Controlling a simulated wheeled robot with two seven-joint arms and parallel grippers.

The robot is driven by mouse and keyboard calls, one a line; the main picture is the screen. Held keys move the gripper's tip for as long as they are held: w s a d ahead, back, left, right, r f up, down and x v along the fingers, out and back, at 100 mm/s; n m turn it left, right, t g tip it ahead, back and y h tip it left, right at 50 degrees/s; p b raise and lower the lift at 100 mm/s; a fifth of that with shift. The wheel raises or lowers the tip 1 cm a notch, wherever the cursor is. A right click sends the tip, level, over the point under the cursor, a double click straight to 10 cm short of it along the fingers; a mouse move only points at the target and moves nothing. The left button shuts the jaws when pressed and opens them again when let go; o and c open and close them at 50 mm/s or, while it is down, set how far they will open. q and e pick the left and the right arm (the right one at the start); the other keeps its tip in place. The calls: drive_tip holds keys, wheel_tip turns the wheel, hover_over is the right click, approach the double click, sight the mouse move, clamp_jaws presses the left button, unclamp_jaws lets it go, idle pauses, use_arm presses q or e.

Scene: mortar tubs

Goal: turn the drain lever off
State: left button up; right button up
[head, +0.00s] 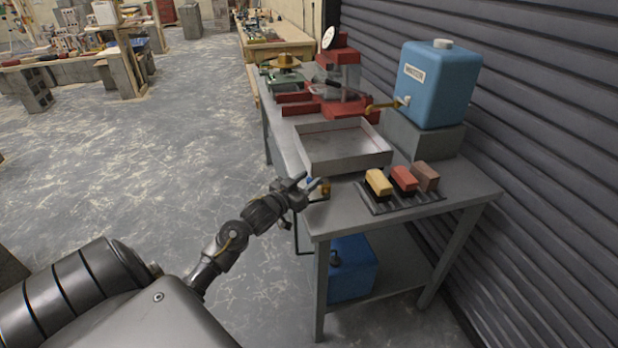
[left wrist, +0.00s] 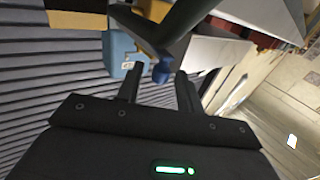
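The drain lever is a dark bar with a blue tip (left wrist: 161,72), hanging from a yellow valve body (left wrist: 155,10) in the left wrist view. In the head view the brass-coloured valve (head: 325,190) sits at the bench's left edge by the grey tray (head: 345,165), with a small blue spot of the lever (head: 309,180) beside it. My left gripper (head: 305,185) is at that edge. Its two fingers are apart in the left wrist view (left wrist: 159,80), with the blue tip seen between them near the fingertips. Contact cannot be told. My right gripper is out of view.
A blue tank (head: 440,85) with a brass tap stands on a grey block at the right. A red machine (head: 325,100) stands behind the tray. Several blocks lie on a black rack (head: 410,200) in front. The floor left of the bench is clear.

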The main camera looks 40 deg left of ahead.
use_arm(q)
drive_tip(key=shift+w, duration=0.6)
drive_tip(key=shift+c, duration=1.2)
clamp_jaws()
drive_tip(key=shift+a+r+m+h, duration=0.15)
drive_tip(key=shift+a+m+h, duration=0.15)
drive_tip(key=shift+h, duration=0.2)
drive_tip(key=shift+w+a+m+h, duration=0.15)
drive_tip(key=shift+m+h, duration=0.35)
drive_tip(key=shift+h, duration=0.25)
drive_tip(key=shift+w+a+m+h, duration=0.15)
drive_tip(key=shift+m+h, duration=0.35)
drive_tip(key=shift+h, duration=0.25)
